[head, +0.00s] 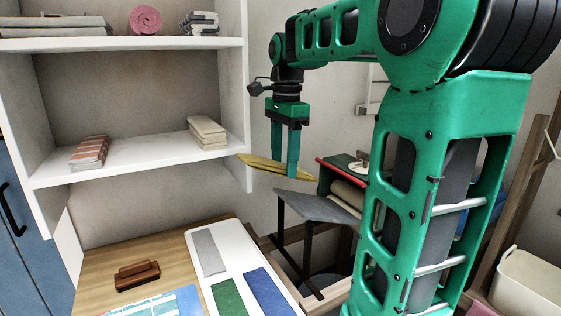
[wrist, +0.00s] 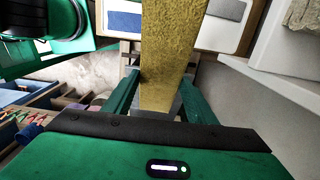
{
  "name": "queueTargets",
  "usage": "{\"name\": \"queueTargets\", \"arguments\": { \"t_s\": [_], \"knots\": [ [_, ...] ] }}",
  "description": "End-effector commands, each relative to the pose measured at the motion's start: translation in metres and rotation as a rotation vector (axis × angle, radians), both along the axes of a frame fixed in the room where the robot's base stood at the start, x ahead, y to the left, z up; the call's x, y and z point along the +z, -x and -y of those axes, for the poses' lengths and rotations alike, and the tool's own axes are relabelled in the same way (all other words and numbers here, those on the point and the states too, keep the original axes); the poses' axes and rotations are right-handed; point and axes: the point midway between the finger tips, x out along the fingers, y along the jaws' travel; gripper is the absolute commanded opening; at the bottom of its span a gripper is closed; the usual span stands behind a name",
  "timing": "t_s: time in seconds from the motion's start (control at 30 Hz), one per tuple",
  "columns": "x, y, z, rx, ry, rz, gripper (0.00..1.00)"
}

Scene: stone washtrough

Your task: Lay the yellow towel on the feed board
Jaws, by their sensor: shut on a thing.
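The folded yellow towel (head: 262,163) is a long flat strip held up in the air, in front of the shelf unit's right edge. My gripper (head: 285,168) points down and is shut on it. In the wrist view the towel (wrist: 168,45) runs between the two green fingers of my gripper (wrist: 162,100) and out to the top edge. The grey feed board (head: 318,207) is a flat sloping panel on dark legs, lower and to the right of the towel in the head view. It stands before a green machine with a pale roller (head: 349,191). The towel is apart from the board.
A white tray (head: 222,249) with grey, green and blue folded cloths lies on the wooden counter (head: 100,268), beside a brown brush (head: 137,275). White shelves (head: 140,163) with folded towels stand at left. A pale basket (head: 528,284) is at lower right.

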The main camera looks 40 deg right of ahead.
Motion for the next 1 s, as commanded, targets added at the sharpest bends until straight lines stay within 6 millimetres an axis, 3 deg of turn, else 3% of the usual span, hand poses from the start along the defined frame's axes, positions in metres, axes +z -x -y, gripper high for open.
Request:
{"name": "queueTargets", "arguments": {
  "t_s": [0.27, 1.0],
  "knots": [
    [-0.007, 0.001, 0.005, -0.003, -0.002, 0.0, 0.19],
    [-0.062, 0.007, 0.034, -0.008, -0.001, 0.0, 0.19]
  ]
}}
